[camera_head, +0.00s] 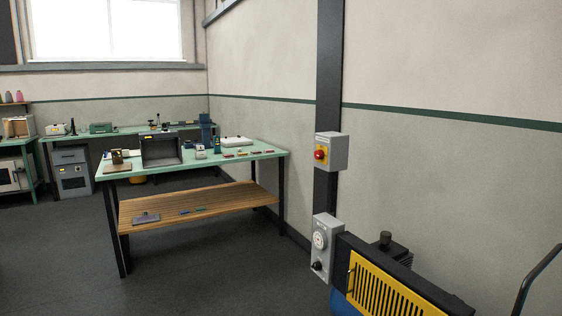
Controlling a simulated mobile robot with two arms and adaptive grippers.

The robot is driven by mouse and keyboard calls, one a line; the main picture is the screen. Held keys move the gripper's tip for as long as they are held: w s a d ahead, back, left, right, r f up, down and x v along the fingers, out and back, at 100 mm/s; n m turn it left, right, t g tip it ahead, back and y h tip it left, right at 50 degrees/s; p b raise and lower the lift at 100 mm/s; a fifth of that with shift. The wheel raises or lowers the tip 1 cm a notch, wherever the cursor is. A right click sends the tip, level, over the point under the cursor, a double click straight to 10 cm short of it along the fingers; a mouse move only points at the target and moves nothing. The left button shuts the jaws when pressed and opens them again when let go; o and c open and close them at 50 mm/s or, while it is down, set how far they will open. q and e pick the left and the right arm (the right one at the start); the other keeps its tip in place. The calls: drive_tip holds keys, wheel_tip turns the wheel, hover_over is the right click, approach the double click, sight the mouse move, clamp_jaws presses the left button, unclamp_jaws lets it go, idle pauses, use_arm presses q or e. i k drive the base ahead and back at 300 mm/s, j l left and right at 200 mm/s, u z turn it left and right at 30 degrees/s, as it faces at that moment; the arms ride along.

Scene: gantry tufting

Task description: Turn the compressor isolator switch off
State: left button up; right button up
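A grey box with a red knob on a yellow plate, which looks like the isolator switch (321,154), is mounted on the dark wall post. I cannot tell the knob's position at this size. Below it is a second grey box (325,241) with a round pale dial and a small black knob. The compressor (388,290) stands at the lower right, with a yellow slotted guard; its lower part is cut off by the frame. Neither of my grippers shows in the head view.
A green-topped workbench (190,166) with a wooden lower shelf (200,203) stands left of the post and holds small equipment. More benches line the back left. Dark floor (215,275) is clear in front. A black curved bar (530,280) stands at the right edge.

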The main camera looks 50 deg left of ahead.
sight(318, 153)
drive_tip(key=u, duration=1.15)
drive_tip(key=i+l, duration=0.1)
drive_tip(key=i, duration=0.35)
drive_tip(key=i+l+z, duration=0.1)
drive_tip(key=i, duration=0.35)
